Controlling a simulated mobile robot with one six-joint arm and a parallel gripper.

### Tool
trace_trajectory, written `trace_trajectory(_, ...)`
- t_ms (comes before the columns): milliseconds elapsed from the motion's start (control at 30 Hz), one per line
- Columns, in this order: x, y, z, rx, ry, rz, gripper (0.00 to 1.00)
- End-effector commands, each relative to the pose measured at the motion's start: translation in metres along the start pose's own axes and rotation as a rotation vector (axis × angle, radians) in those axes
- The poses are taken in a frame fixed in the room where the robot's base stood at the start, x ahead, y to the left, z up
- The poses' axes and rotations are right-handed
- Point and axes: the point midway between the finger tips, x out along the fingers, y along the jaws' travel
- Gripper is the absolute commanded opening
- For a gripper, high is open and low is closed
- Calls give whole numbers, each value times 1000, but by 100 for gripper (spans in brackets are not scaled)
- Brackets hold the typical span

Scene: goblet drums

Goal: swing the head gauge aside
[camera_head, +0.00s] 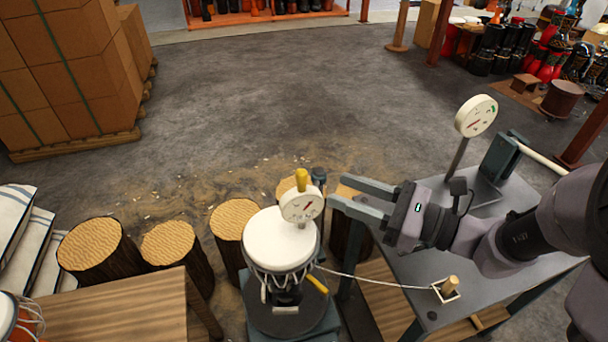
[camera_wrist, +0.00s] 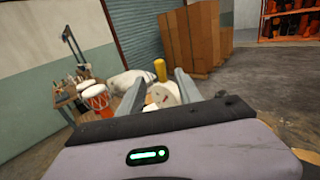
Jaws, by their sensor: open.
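The head gauge (camera_head: 301,205) is a round white dial with a red needle and a yellow knob (camera_head: 302,180) on top. It stands over the white head of a goblet drum (camera_head: 279,240), which is held upright on a dark stand. My gripper (camera_head: 332,191) is open, its two grey fingers pointing left toward the gauge, just right of it. In the wrist view the gauge (camera_wrist: 162,94) and its yellow knob (camera_wrist: 160,70) show between and beyond the fingers (camera_wrist: 160,88). No contact shows. The lower gauge mount is partly hidden.
A grey bench (camera_head: 420,280) stands right of the drum, with a second dial (camera_head: 476,115) on a post. A cord (camera_head: 375,280) runs from the drum to a small peg on the bench. Log stumps (camera_head: 170,245) stand left. Boxes (camera_head: 75,70) are far left; open floor lies behind.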

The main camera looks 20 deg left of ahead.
Motion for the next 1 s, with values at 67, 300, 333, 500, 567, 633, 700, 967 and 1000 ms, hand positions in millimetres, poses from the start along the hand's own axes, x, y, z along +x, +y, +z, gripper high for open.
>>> trace_trajectory(67, 25, 2, -3, -1, 0, 8, 41)
trace_trajectory(300, 78, 2, -2, -1, 1, 5, 41)
trace_trajectory(333, 82, 1, -2, -1, 1, 4, 41)
trace_trajectory(500, 94, 1, -1, 0, 2, 3, 41)
trace_trajectory(567, 95, 1, 0, 0, 2, 2, 41)
trace_trajectory(633, 95, 1, 0, 0, 2, 1, 41)
trace_trajectory(700, 95, 1, 0, 0, 2, 1, 41)
trace_trajectory(967, 95, 1, 0, 0, 2, 2, 0)
trace_trajectory(1000, 95, 1, 0, 0, 2, 2, 0)
